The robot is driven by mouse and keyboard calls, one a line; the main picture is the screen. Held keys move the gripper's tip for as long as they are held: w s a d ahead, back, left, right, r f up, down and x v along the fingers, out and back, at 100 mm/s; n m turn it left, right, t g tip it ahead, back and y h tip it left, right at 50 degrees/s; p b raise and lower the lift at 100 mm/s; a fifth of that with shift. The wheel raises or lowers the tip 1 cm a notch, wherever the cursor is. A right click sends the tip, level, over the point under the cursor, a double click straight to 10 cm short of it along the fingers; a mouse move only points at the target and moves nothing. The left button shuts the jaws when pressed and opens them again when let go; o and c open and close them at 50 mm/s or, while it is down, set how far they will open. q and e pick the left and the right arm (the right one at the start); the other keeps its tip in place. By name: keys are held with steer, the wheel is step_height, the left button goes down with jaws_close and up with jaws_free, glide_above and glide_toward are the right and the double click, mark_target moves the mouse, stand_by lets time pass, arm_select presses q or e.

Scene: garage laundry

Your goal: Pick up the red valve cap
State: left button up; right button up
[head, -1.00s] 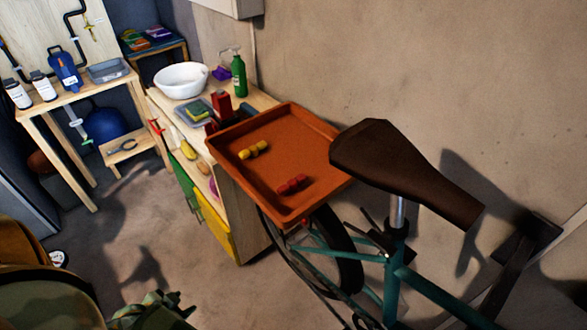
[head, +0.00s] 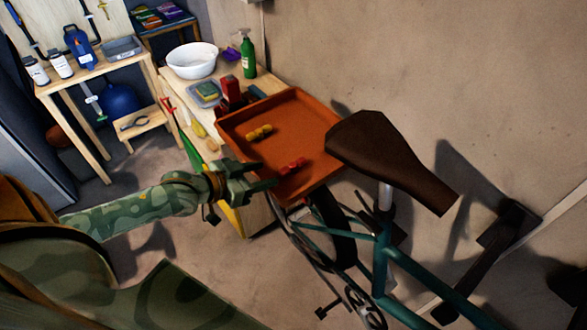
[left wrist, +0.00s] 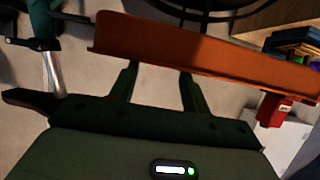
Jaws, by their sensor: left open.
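Small red caps (head: 292,166) lie close together in the orange tray (head: 305,110), near its front left side. They are too small to tell apart clearly. My left gripper (head: 268,174) is open and empty, at the tray's near left edge, with its fingers pointing toward the red caps but apart from them. In the left wrist view, the two open fingers (left wrist: 160,76) stand beside the outer wall of the orange tray (left wrist: 205,58). That wall hides the tray's inside, so no cap shows there. My right gripper is not in view.
Small yellow caps (head: 259,132) lie farther back in the tray. A bicycle saddle (head: 385,155) stands close to the tray's right side. A wooden bench (head: 265,82) behind holds a white bowl (head: 192,62), a green bottle (head: 247,55) and a red object (head: 231,90).

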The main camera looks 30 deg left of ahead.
mark_target(284, 169)
arm_select(q)
steer(key=b+x, duration=0.1)
steer(key=x, duration=0.5)
steer(key=shift+w+d+f+b, duration=0.1)
steer(key=shift+w+d+b, duration=0.1)
steer(key=shift+w+b, duration=0.15)
jaws_close()
